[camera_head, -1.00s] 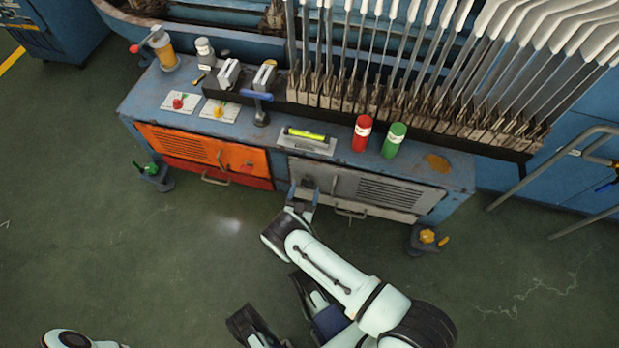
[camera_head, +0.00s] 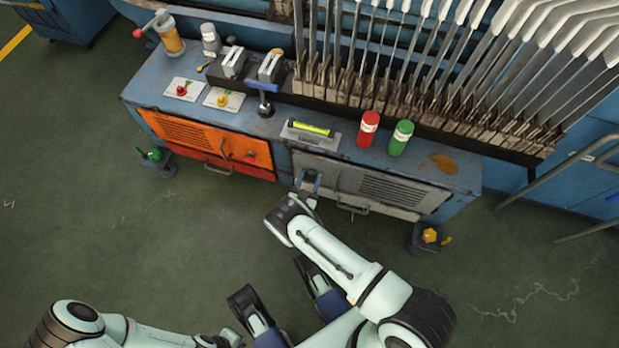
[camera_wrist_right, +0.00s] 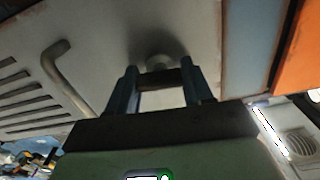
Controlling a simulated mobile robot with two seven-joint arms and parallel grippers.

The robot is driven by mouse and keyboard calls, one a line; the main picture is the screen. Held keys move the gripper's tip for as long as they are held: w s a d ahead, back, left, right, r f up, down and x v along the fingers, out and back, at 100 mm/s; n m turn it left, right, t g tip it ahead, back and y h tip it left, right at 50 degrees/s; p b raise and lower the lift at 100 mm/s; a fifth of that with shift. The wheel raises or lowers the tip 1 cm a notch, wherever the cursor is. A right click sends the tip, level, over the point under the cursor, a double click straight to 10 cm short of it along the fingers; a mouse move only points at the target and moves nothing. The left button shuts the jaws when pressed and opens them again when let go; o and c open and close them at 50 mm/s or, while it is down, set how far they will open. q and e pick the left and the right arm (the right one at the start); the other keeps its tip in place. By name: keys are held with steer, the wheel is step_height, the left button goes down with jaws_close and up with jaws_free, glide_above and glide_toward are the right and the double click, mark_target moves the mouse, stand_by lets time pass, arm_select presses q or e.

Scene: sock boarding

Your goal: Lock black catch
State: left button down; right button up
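The black catch (camera_wrist_right: 162,79) is a dark bar in front of a round pale boss on the grey door in the right wrist view. My right gripper (camera_wrist_right: 161,88) has one finger on each side of it, and the bar fills the gap between them. In the head view my right gripper (camera_head: 309,182) is at the left part of the grey door (camera_head: 372,186), and its fingers largely hide the catch.
The grey door's handle (camera_head: 352,208) is right of my right gripper. The orange door (camera_head: 190,140) with a red catch is to the left. A spirit level (camera_head: 310,131), a red can (camera_head: 367,130) and a green can (camera_head: 400,138) stand on the bench.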

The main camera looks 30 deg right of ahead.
steer(key=shift+c, duration=1)
steer(key=shift+n, duration=0.6)
steer(key=o, duration=1.1)
steer(key=shift+c, duration=0.2)
